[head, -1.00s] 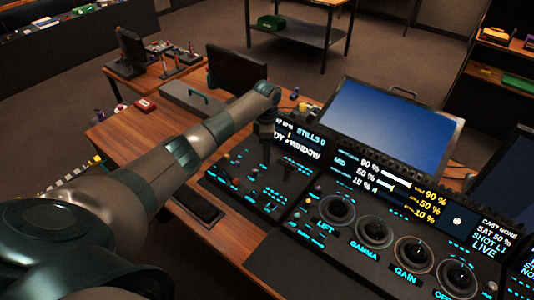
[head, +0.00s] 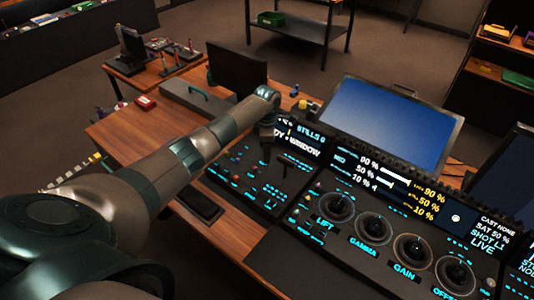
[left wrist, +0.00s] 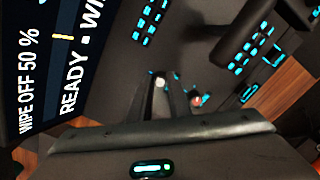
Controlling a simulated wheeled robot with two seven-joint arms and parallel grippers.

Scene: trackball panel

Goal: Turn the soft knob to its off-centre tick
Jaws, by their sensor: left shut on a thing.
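My left gripper (head: 267,150) reaches down onto the left part of the control panel (head: 238,178), below the small screen reading "READY • WINDOW" (head: 301,144). In the left wrist view the fingers (left wrist: 166,95) are close together, shut on a small pale-topped piece (left wrist: 160,80) that I take to be the soft knob. The fingers hide most of it, and its pointer and ticks cannot be made out. The small screen (left wrist: 55,75) also reads "WIPE OFF 50 %". My right gripper is not in view.
A reddish control (left wrist: 197,100) sits close beside the fingers, and a dark lever (left wrist: 243,30) stands nearby. Lit blue buttons surround them. Several trackballs, including the LIFT one (head: 336,206), lie to the right. A large blue monitor (head: 385,122) stands behind the panel.

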